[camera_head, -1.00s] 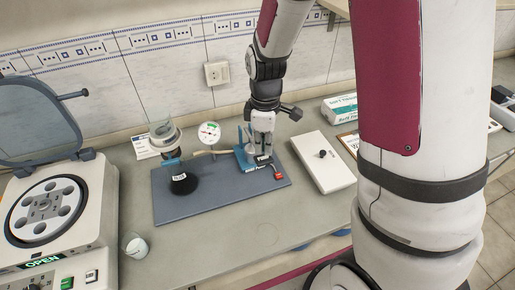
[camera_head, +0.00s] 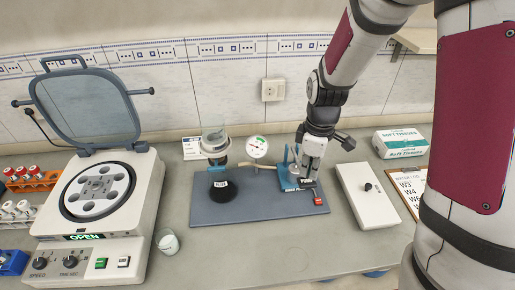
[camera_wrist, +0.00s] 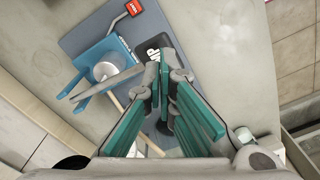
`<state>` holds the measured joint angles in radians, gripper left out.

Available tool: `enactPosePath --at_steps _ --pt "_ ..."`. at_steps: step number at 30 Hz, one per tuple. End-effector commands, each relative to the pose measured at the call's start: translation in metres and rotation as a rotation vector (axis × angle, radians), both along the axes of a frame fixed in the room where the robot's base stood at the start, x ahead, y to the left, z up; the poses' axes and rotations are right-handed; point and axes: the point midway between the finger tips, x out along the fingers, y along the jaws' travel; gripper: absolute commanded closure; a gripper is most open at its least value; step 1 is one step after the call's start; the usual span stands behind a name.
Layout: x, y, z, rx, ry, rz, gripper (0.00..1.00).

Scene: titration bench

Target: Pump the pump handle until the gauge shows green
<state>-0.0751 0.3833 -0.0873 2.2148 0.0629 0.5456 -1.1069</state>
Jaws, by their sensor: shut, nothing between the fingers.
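The blue pump (camera_head: 286,177) stands at the right part of a grey-blue mat. Its blue body with a metal cylinder (camera_wrist: 107,69) shows in the wrist view, beside a black label plate (camera_wrist: 155,55). My gripper (camera_head: 308,172) is shut and empty, pointing down at the right side of the pump. In the wrist view its fingertips (camera_wrist: 166,76) are close to the black plate; I cannot tell whether they touch it. The gripper hides part of the pump and handle. The round white gauge (camera_head: 257,147) has green and red marks; its needle is too small to read.
A red-ended part (camera_head: 318,200) lies at the mat's right. A white box with a knob (camera_head: 368,198) and a tissue box (camera_head: 401,143) are to the right. An open centrifuge (camera_head: 97,220) and small beaker (camera_head: 168,242) are left.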

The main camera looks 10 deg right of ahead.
Motion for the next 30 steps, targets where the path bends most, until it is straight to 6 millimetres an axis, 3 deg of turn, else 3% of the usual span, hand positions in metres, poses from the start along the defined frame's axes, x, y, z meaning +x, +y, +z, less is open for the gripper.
enactPosePath --at_steps 30 --pt "0.001 0.000 -0.066 0.000 0.002 -0.001 1.00"
